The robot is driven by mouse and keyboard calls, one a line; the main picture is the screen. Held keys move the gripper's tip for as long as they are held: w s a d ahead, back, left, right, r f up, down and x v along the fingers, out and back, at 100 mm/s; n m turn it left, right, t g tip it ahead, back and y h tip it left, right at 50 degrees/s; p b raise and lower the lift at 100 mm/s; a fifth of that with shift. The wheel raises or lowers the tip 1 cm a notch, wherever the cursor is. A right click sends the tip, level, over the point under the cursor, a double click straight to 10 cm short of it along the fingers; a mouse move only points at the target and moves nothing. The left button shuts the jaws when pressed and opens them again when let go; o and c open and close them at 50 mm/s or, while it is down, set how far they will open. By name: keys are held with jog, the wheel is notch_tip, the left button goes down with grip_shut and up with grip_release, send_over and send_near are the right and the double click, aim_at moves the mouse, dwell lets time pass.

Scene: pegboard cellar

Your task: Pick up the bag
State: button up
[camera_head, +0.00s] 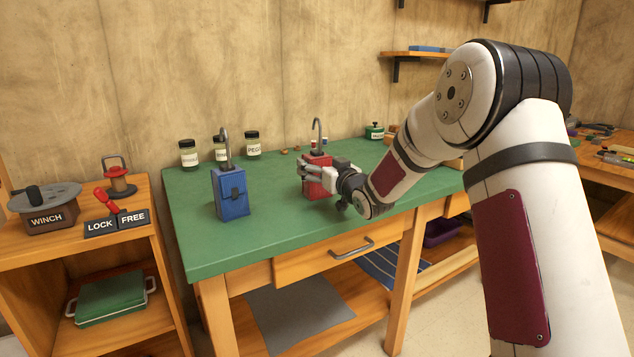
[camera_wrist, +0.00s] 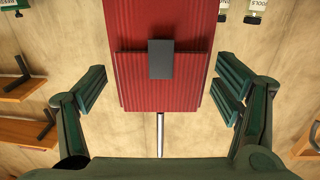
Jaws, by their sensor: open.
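A red boxy bag (camera_head: 319,186) with a grey metal hook rising from its top stands upright on the green-topped bench (camera_head: 270,229). A similar blue bag (camera_head: 232,199) with a hook and a dark clasp stands to its left. My gripper (camera_head: 313,171) is at the red bag, and its fingers partly hide it. In the wrist view, the red bag (camera_wrist: 135,82) shows upside down, with a dark clasp on its face and its metal rod below. My open gripper (camera_wrist: 160,88) has one finger pair on each side of it, with gaps visible.
Jars (camera_head: 252,144) stand along the bench's back edge, with a green container (camera_head: 374,131) at back right. A wooden stand at left holds a winch (camera_head: 45,208) and a lock/free lever (camera_head: 107,203). The bench top in front of the blue bag is clear.

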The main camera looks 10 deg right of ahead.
jog(key=shift+x, duration=0.95)
jog(key=c, duration=1.4)
jog(key=shift+r, duration=0.1)
